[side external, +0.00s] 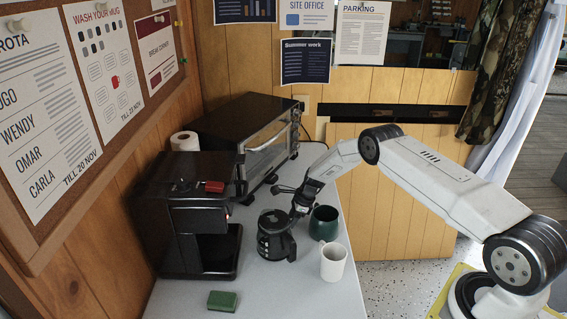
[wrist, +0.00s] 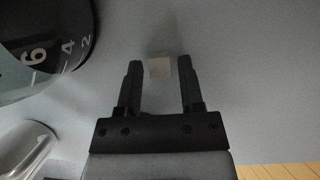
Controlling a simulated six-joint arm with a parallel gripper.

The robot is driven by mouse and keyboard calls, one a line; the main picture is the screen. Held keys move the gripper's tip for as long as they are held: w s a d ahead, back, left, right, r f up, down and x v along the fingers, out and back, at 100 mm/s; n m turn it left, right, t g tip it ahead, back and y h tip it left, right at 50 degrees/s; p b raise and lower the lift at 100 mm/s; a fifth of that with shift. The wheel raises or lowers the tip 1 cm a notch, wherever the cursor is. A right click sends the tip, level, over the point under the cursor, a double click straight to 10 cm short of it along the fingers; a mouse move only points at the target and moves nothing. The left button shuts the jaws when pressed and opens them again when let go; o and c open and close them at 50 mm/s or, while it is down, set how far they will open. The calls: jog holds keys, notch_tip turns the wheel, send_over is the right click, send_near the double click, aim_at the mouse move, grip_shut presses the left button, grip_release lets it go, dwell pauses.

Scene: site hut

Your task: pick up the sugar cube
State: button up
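The sugar cube (wrist: 159,67) is a small pale block on the grey counter in the wrist view. My gripper (wrist: 160,66) is open, with one dark finger on each side of the cube near the fingertips. A gap shows between the cube and each finger. In the side view my gripper (side external: 296,208) is low over the counter, partly hidden behind the glass carafe (side external: 272,240). The cube cannot be seen in the side view.
The carafe (wrist: 40,45) is close to my left finger. A green mug (side external: 324,223) and a white mug (side external: 333,262) stand right of my gripper. A coffee machine (side external: 165,225), toaster oven (side external: 235,135) and green sponge (side external: 222,300) share the counter (side external: 300,295).

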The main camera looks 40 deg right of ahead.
jog(key=c, duration=0.4)
jog(key=shift+r, duration=0.1)
jog(key=shift+r, duration=1.55)
jog(key=shift+s+a+r, duration=0.45)
jog(key=shift+s+r, duration=1.15)
jog(key=shift+s, duration=0.7)
jog(key=shift+s+a+r, duration=0.5)
jog(key=shift+s+r, duration=1.15)
jog(key=shift+s, duration=0.65)
jog(key=shift+s+a+r, duration=0.45)
jog(key=shift+s+r, duration=1.15)
jog(key=shift+s, duration=0.7)
